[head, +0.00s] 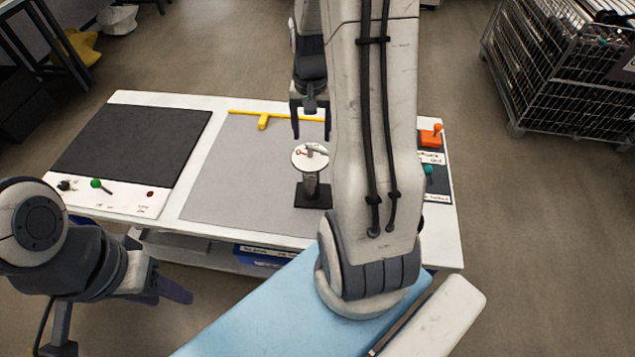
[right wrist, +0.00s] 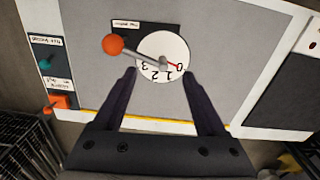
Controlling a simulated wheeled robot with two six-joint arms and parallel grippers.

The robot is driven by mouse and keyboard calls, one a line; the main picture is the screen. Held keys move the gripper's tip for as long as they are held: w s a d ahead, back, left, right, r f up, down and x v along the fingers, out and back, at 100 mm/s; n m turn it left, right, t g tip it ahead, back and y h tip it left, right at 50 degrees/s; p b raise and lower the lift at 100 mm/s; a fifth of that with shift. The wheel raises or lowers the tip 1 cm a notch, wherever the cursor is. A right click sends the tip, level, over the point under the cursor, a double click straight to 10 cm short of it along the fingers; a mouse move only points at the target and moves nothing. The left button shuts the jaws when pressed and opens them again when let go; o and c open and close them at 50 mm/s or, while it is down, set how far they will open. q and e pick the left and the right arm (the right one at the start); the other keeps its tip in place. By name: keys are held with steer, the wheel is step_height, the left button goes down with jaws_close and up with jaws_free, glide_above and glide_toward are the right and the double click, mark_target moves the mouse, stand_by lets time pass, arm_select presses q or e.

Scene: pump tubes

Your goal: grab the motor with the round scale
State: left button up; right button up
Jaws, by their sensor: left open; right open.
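The motor with the round white scale (head: 300,158) stands near the middle of the table on a black base (head: 308,198). In the right wrist view its scale (right wrist: 173,47) shows several digits and a red pointer by the 0, and a grey lever ends in an orange ball (right wrist: 113,45). My right gripper (head: 311,136) is open and empty on the far side of the scale; in the right wrist view its fingers (right wrist: 159,74) point toward the scale, tips just short of it in the picture. My left gripper (head: 172,290) is open off the table's front left. My right arm hides part of the table.
A yellow bar (head: 263,121) lies along the table's far edge. A dark panel with a green knob (head: 97,184) is at the left. An orange piece (head: 432,136) and a teal knob (head: 428,169) sit at the right. Grey mat (head: 235,180) left of the motor is clear.

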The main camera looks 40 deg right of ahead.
steer(key=shift+d+f+p, duration=0.2)
steer(key=shift+f+p, duration=0.4)
steer(key=shift+f, duration=2.35)
jaws_close()
steer(key=shift+w, duration=0.1)
